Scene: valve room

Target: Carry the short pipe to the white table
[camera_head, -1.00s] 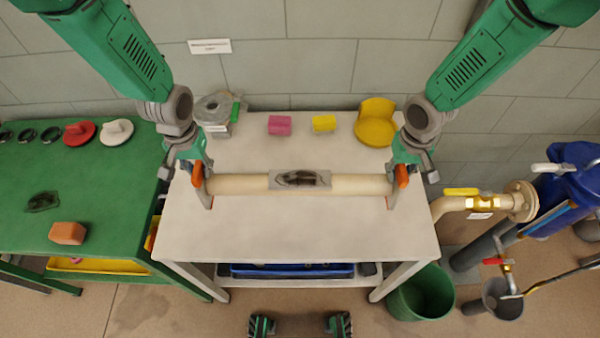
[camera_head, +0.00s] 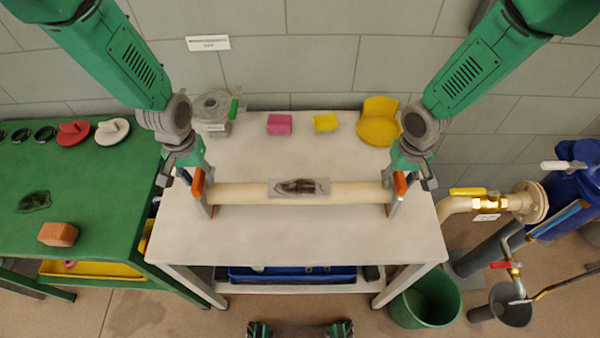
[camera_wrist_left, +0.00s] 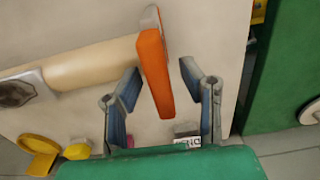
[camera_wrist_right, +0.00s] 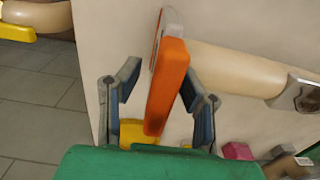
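The short pipe (camera_head: 240,193) is beige, with a grey patch (camera_head: 298,187) bearing a dark mark at its middle. It lies crosswise over the white table (camera_head: 300,235), apparently resting on it by its grey end pieces. An orange handle stands at each end, the left one (camera_head: 197,183) and the right one (camera_head: 400,184). My left gripper (camera_wrist_left: 158,85) is open, its fingers on either side of the left handle with gaps. My right gripper (camera_wrist_right: 160,88) is open around the right handle in the same way; contact with its right finger is unclear.
At the table's back are a grey fitting (camera_head: 215,110), a pink block (camera_head: 279,124), a yellow block (camera_head: 325,122) and a yellow part (camera_head: 380,125). A green table (camera_head: 80,200) stands left. A green bucket (camera_head: 428,298) and piping (camera_head: 500,203) are right.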

